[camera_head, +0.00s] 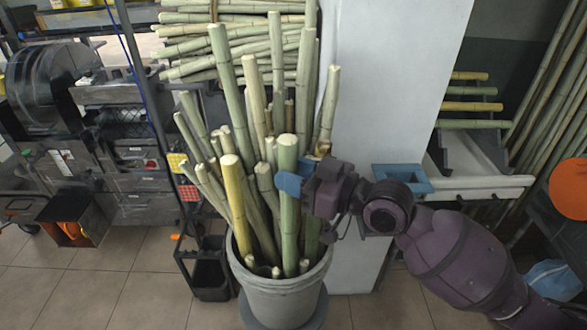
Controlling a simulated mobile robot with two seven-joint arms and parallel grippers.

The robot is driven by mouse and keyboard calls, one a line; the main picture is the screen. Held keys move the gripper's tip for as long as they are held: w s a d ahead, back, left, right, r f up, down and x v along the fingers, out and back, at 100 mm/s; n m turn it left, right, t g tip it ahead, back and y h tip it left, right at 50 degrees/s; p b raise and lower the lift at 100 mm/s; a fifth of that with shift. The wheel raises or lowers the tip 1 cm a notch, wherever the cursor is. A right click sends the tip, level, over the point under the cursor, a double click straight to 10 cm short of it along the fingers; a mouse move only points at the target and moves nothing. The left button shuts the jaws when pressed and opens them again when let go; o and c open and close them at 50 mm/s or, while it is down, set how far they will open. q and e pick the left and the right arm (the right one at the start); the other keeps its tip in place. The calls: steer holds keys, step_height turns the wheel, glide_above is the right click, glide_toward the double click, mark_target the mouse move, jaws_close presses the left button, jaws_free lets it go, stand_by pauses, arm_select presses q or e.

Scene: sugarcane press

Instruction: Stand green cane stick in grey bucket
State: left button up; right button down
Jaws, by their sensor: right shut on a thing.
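The green cane stick (289,230) stands nearly upright at the front right of the grey bucket (285,298). Its lower part is inside the bucket's rim, among other sticks. Whether its foot touches the bottom cannot be told. My right gripper (291,184) comes in from the right with blue fingertips and is shut on the green cane stick, a little below its top. My left gripper is not in view.
A yellow stick (235,205) and several pale sticks crowd the bucket. A rack with several sticks (470,107) stands at right, beside a white pillar (385,80). Machinery (110,130) and a black bin (210,277) are at left. Tiled floor is clear at lower left.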

steer(key=shift+f+b, duration=0.95)
steer(key=shift+f, duration=0.7)
steer(key=c, duration=0.8)
jaws_free()
steer(key=shift+o, duration=0.8)
steer(key=shift+f, duration=0.1)
